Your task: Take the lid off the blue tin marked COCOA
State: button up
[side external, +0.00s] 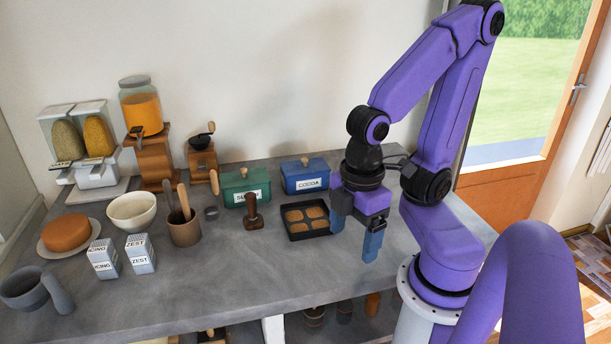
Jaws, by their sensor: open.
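The blue tin (306,184) marked COCOA stands near the wall at the back of the grey counter. Its blue lid (304,166) with a wooden knob (305,161) is on it. My gripper (354,240) is to the right of and nearer the camera than the tin, above the counter, with its fingers pointing down. It is open, apart from the tin, and I see nothing between its fingers.
A green tin (247,187) stands left of the blue tin. A dark tray of buns (307,220) lies in front of it, with a wooden-handled tamper (254,212) to the left. The counter (230,285) is bare toward its front.

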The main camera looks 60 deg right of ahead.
jog(key=shift+o, duration=0.9)
jog(key=w+r+m, duration=0.1)
jog(key=w+r, duration=0.3)
jog(key=w, duration=0.7)
notch_tip(320, 180, up, 6)
jog(key=m, duration=0.2)
send_over(312, 165)
notch_tip(312, 165, down, 17)
jog(key=shift+w+f, duration=0.1)
jog(key=shift+f, duration=0.1)
jog(key=c, duration=0.8)
